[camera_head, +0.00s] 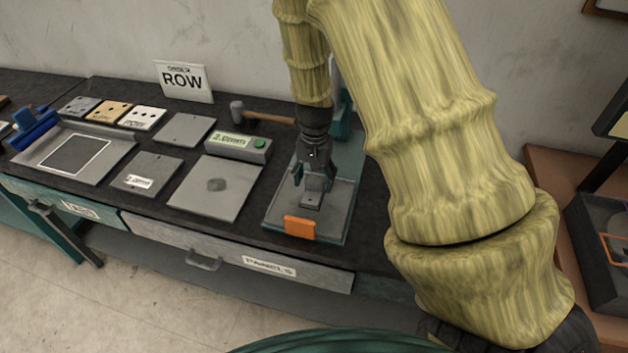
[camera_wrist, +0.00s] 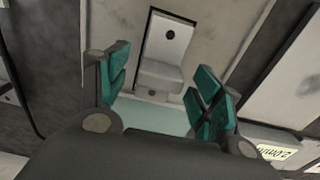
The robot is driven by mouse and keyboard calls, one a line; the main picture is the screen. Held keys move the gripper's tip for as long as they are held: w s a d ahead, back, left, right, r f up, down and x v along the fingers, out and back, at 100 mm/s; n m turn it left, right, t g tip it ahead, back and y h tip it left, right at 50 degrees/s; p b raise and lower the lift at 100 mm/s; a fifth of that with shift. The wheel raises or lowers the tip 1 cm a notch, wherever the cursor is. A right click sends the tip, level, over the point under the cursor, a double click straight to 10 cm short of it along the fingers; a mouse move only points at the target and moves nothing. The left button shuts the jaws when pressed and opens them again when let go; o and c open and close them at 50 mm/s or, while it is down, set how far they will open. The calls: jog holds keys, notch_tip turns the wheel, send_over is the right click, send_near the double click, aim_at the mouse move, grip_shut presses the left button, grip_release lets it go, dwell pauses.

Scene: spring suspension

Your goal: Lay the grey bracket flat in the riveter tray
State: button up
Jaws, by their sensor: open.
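The grey bracket (camera_head: 312,202) is in the riveter tray (camera_head: 338,218), right below my gripper (camera_head: 313,184). In the wrist view the bracket (camera_wrist: 168,45) shows a plate with a dark round hole and a bent lighter part nearer my gripper. It looks to rest on the tray floor. My gripper's teal-padded fingers (camera_wrist: 160,78) are open, one on each side of the bracket's near end, with visible gaps between. My gripper hides part of the bracket in the head view.
An orange block (camera_head: 300,228) sits at the tray's front edge. Left of the tray are a grey plate (camera_head: 205,202), a box with a green button (camera_head: 238,147) and a hammer (camera_head: 262,115). A black bin (camera_head: 600,225) stands at the far right.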

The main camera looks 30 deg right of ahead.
aim_at(315, 180)
notch_tip(315, 180, up, 11)
jog(key=b, duration=0.2)
jog(key=shift+r, duration=0.2)
jog(key=shift+s, duration=0.1)
dwell(0.5)
